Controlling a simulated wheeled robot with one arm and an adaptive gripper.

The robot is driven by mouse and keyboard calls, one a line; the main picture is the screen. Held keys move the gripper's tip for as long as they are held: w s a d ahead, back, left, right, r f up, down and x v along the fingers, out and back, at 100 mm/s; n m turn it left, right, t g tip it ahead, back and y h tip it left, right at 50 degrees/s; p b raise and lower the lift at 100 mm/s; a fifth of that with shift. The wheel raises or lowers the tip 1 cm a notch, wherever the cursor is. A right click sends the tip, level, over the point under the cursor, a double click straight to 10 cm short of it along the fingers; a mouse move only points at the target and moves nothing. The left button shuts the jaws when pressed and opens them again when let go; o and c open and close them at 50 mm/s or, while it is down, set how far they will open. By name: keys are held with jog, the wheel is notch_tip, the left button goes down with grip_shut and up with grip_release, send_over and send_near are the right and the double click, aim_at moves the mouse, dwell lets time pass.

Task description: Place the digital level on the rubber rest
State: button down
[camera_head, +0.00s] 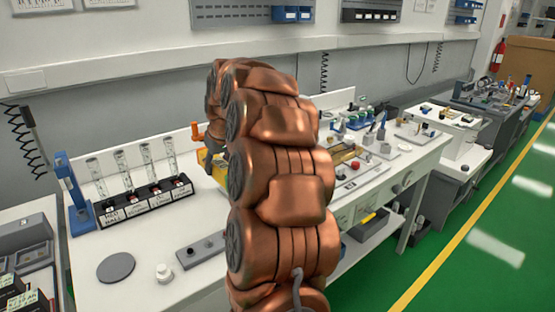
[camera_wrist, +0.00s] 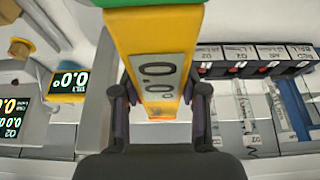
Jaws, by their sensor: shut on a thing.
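The digital level (camera_wrist: 122,42) is a yellow bar with a green end and a grey display reading 0.0°, upside down in the wrist view. My gripper (camera_wrist: 160,108) is shut on it, with one dark finger at each side. A flat dark grey disc (camera_head: 116,268) lies bare on the front left of the white bench and may be the rubber rest.
A black block (camera_head: 147,205) with several clear upright tubes and a blue stand (camera_head: 72,195) are on the bench's left. Small bottles and instruments crowd the bench right of my arm.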

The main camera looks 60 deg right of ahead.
aim_at(223, 167)
jog(key=shift+w+f, duration=0.1)
jog(key=shift+w, duration=0.1)
jog(key=shift+a+f, duration=0.1)
jog(key=shift+f, duration=0.2)
notch_tip(223, 167, down, 9)
jog(key=shift+f+p, duration=0.1)
jog(key=shift+p, duration=0.55)
jog(key=c, duration=0.6)
grip_release()
jog(key=shift+f, duration=0.1)
jog(key=b+v, duration=0.1)
jog(key=v, duration=1)
jog(key=shift+r+b, duration=0.2)
jog(key=shift+b, duration=0.15)
jog(key=shift+s+a+r, duration=0.1)
jog(key=shift+s+r, duration=0.15)
jog(key=shift+r, duration=0.15)
